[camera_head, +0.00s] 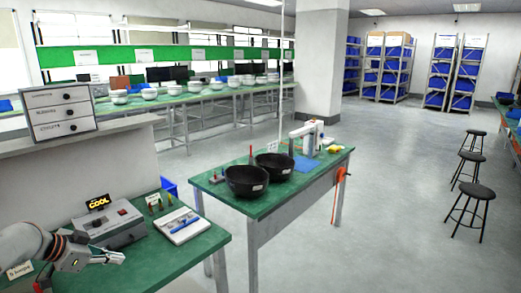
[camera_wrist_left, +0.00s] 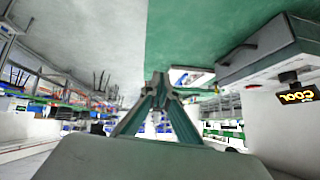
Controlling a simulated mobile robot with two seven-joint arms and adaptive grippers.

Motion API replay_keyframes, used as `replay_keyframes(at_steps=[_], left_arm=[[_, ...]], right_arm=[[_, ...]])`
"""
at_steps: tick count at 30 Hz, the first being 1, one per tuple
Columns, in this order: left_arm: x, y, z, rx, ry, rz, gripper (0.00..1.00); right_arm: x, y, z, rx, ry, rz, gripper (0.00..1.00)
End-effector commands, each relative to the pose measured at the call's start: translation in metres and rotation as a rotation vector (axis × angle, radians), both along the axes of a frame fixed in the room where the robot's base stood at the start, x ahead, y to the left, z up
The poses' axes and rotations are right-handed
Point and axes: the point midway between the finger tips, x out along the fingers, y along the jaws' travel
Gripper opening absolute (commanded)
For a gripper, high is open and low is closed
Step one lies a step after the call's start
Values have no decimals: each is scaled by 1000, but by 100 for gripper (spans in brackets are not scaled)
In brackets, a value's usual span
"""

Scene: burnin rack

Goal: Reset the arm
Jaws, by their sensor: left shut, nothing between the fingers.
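My left arm comes in at the lower left of the head view, and its gripper (camera_head: 112,258) is over the front of the near green table (camera_head: 185,262). The left gripper is shut and empty; its fingers meet at the tips in the left wrist view (camera_wrist_left: 158,80). A grey box (camera_head: 112,228) with a lit "COOL" sign (camera_head: 98,202) stands behind the gripper, apart from it. A white tray (camera_head: 196,232) with a blue item lies to the right of the box. My right gripper is not in view.
Small coloured pieces (camera_head: 160,203) stand behind the tray. A second green table (camera_head: 262,208) holds two black bowls (camera_head: 247,181) and a white device (camera_head: 305,135). Stools (camera_head: 477,191) stand at the right. A drawer unit (camera_head: 58,112) rests on the ledge. The floor between is clear.

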Motion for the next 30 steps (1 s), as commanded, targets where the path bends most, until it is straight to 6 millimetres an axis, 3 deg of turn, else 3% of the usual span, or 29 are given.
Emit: replay_keyframes(at_steps=[1,8,12,15,19,24,30], left_arm=[[-6,-16,-24,-7,7,-3,0],[-47,-91,-131,-38,-5,30,0],[-89,-137,-186,-69,-33,79,0],[-124,-165,-216,-92,-54,124,0],[-175,-193,-242,-112,-83,197,0],[-238,-213,-259,-113,-117,293,0],[-283,-219,-262,-90,-141,360,0]], right_arm=[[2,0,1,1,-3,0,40],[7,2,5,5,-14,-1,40],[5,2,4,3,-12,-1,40],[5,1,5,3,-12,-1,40],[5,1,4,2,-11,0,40],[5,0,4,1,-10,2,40],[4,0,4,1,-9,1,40]])
